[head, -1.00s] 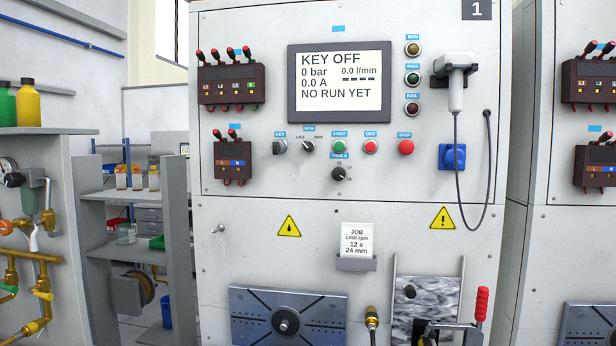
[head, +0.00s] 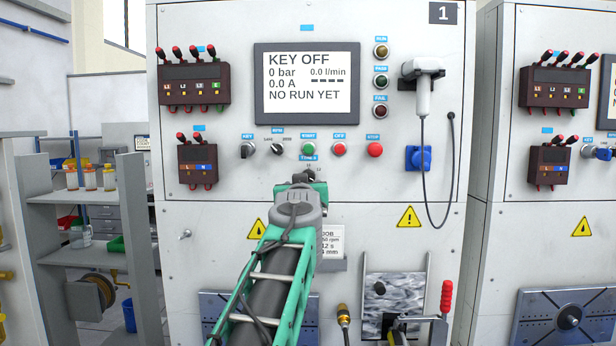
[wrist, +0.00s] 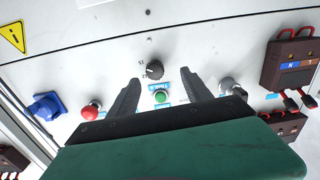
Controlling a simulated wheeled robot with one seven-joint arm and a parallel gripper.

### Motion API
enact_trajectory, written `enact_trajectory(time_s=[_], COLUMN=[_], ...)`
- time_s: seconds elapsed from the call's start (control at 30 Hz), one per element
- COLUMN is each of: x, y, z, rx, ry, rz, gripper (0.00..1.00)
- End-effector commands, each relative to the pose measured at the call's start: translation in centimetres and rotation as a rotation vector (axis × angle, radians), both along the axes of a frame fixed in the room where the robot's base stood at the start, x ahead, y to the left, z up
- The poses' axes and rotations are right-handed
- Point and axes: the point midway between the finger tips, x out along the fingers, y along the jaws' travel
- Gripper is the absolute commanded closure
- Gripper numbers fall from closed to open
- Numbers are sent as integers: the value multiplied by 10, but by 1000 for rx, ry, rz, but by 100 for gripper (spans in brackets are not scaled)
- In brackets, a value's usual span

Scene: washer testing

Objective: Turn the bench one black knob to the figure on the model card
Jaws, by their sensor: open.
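The black time knob (head: 310,174) is on bench one's panel, below the green start button, and my gripper partly hides it in the head view. The wrist view shows the knob (wrist: 154,70) upside down, with small dial figures beside it. My gripper (wrist: 160,76) is open, its two dark fingers on either side of the knob's line. I cannot tell whether they touch the knob; nothing is held. In the head view my gripper (head: 308,186) is in front of the panel. The job card (head: 331,240) is partly covered; earlier it read 1450 rpm, 12 s, 24 mm.
The green start button (wrist: 160,97) shows between the fingers. A red stop button (head: 375,149) and black rpm knob (head: 277,148) are near. The screen (head: 307,84) reads KEY OFF, NO RUN YET. A cable hangs at the right.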

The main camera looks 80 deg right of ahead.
Motion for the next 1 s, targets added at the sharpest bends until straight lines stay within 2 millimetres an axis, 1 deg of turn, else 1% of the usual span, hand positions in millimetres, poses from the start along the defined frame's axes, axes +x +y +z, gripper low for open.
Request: enact_trajectory(time_s=[0.03,0.1,0.17,0.4,0.5,0.6,0.8,1.0], x=[-10,-13,-10,1,3,4,4,4], y=[-5,-11,-20,-64,-75,-80,-80,-79], z=[5,8,9,10,9,7,6,6], rx=[-11,-16,-15,-13,-16,-16,-16,-15], ry=[-1,-2,-2,-2,-3,-3,-3,-2], rz=[-14,-20,-20,-18,-18,-19,-19,-18], gripper=[43,43,43,43,43,43,43,59])
